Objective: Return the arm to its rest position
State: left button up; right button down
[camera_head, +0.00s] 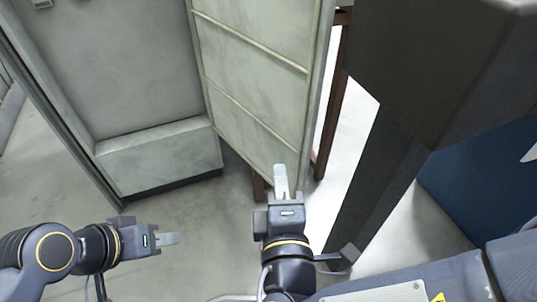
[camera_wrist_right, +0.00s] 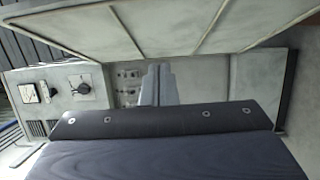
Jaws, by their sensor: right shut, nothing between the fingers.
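My right gripper (camera_head: 281,180) points up the picture in the head view, in front of the lower part of an open grey-green cabinet door (camera_head: 250,60). Its fingers are shut with nothing between them. They also show as a pale pair together in the right wrist view (camera_wrist_right: 158,85). My left gripper (camera_head: 167,239) is at the lower left of the head view, pointing right over the floor. Its fingers overlap from this side, so their opening cannot be told. I see nothing held in it.
The cabinet (camera_head: 160,155) stands open at the upper left. A dark post (camera_head: 375,190) rises right of my right gripper, with a blue surface (camera_head: 460,185) beyond. The wrist view shows a panel with gauges and a black knob (camera_wrist_right: 85,88). Bare floor (camera_head: 200,205) lies between my grippers.

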jog(key=d+f+m+g+h, duration=0.3)
jog(key=d+f+m+g, duration=0.15)
jog(key=d, duration=0.45)
jog(key=d+f+m+g+h, duration=0.4)
jog(key=d+g, duration=0.1)
jog(key=d, duration=0.4)
jog(key=s+d+f+m+g+y, duration=0.3)
jog(key=s+f+m+g, duration=0.1)
jog(key=s+f+g, duration=0.15)
notch_tip(320, 180, up, 40)
jog(key=s+a+m+t+y+p, duration=0.1)
jog(key=m+y+p, duration=0.5)
jog(key=p, duration=3)
jog(key=shift+a+m+t+y, duration=0.35)
jog(key=shift+m+t, duration=0.45)
jog(key=shift+m, duration=0.15)
